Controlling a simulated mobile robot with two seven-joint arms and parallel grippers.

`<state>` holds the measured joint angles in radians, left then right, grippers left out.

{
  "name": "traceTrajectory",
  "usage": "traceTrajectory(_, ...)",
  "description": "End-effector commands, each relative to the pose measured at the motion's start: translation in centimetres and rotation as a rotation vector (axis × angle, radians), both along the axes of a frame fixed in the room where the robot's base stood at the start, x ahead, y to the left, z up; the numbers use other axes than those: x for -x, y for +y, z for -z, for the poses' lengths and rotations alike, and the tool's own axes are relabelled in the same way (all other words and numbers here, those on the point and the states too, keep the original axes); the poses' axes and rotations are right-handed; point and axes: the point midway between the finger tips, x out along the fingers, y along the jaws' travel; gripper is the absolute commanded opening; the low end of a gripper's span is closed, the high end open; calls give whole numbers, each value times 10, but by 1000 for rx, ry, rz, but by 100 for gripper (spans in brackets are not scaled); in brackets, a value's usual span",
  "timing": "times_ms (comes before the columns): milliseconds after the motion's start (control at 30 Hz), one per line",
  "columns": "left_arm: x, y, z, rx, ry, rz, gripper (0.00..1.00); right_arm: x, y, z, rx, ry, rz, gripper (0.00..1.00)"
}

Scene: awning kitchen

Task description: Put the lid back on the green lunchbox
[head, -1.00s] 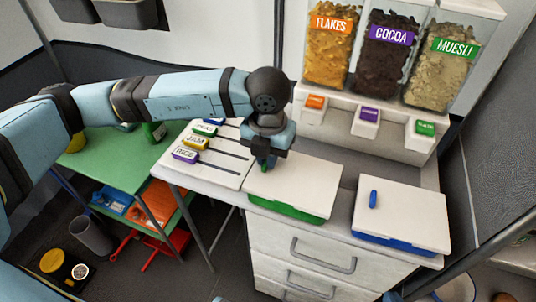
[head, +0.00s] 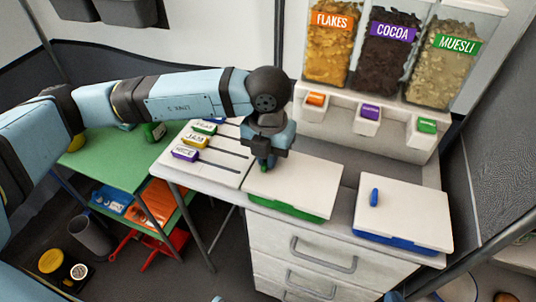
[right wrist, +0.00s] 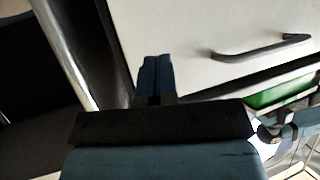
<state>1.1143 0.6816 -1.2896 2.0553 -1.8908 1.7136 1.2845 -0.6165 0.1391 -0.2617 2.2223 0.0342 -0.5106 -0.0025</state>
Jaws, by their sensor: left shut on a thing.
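The green lunchbox (head: 288,209) stands on the counter, left of the blue one. Its white lid (head: 305,190) lies flat over it, with the green rim showing along the front. I cannot tell whether the lid is fully seated. My left gripper (head: 264,168) points down at the lid's left part and is shut on its small green handle, mostly hidden by the fingers. My right gripper (right wrist: 157,62) shows in the right wrist view with its blue fingers together and empty, below the counter in front of the white drawers. The green lunchbox also shows there (right wrist: 280,94).
A blue lunchbox (head: 398,242) with a white lid and blue handle stands to the right. Cereal dispensers (head: 390,45) stand behind. A slotted board (head: 215,160) with labelled pieces is at left. Drawers with grey handles (head: 322,257) are below.

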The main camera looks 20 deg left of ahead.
Motion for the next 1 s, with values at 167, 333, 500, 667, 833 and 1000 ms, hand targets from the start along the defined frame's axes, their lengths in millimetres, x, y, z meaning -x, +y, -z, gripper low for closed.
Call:
traceTrajectory(167, 0, 0, 2, 0, 0, 0, 0, 0, 0, 2, 0, -3, 1, 0)
traceTrajectory(333, 0, 0, 2, 0, 0, 0, 0, 0, 0, 2, -1, -3, 0, 0)
traceTrajectory(500, 0, 0, 2, 0, 0, 0, 21, 0, 0, 2, 0, -4, 0, 0)
traceTrajectory(667, 0, 0, 2, 0, 0, 0, 39, -1, 0, 2, 0, -4, 0, 0)
traceTrajectory(833, 0, 0, 2, 0, 0, 0, 51, -1, 0, 2, 0, -4, 0, 0)
traceTrajectory(1000, 0, 0, 2, 0, 0, 0, 65, -1, 0, 2, -1, -5, 0, 0)
